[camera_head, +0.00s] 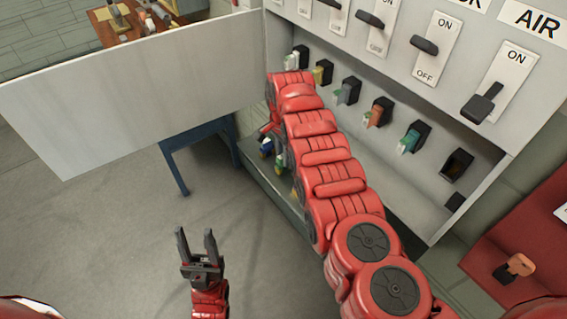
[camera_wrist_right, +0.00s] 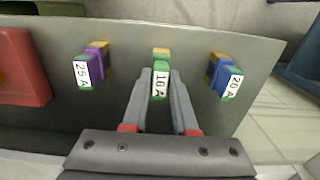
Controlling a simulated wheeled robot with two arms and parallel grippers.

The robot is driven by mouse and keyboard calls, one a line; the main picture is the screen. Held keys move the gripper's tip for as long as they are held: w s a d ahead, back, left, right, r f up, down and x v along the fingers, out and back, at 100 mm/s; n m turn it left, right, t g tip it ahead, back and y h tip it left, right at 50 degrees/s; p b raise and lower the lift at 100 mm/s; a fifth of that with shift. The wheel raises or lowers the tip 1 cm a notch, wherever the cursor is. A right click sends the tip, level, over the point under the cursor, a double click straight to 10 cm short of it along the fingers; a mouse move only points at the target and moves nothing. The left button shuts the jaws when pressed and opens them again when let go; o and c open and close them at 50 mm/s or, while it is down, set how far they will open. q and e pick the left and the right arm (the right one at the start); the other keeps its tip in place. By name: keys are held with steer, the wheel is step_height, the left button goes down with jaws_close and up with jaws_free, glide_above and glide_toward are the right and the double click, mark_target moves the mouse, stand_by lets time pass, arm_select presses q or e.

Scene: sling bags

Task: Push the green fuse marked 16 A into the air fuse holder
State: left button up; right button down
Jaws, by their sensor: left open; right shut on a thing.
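The green fuse marked 16 A (camera_wrist_right: 160,84) stands in the middle of a grey shelf in the right wrist view, its white label facing the camera. My right gripper (camera_wrist_right: 160,76) is shut on it, one finger on each side. In the head view my red right arm hides that gripper and most of the shelf. An empty black fuse holder (camera_head: 457,166) is at the right end of the holder row, below the switch under the AIR sign (camera_head: 535,22). My left gripper (camera_head: 196,243) is open and empty over the floor.
In the right wrist view, a purple 25 A fuse (camera_wrist_right: 95,66) and a blue 20 A fuse (camera_wrist_right: 226,77) flank the gripper. Other holders carry fuses, including a teal one (camera_head: 409,140). An open white door panel (camera_head: 130,95) is at left. A red surface (camera_head: 530,235) is at right.

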steer(key=shift+r+p, duration=0.9)
steer(key=shift+r, duration=0.7)
steer(key=shift+r+p, duration=0.35)
steer(key=shift+r, duration=0.6)
steer(key=shift+s+a+r, duration=0.1)
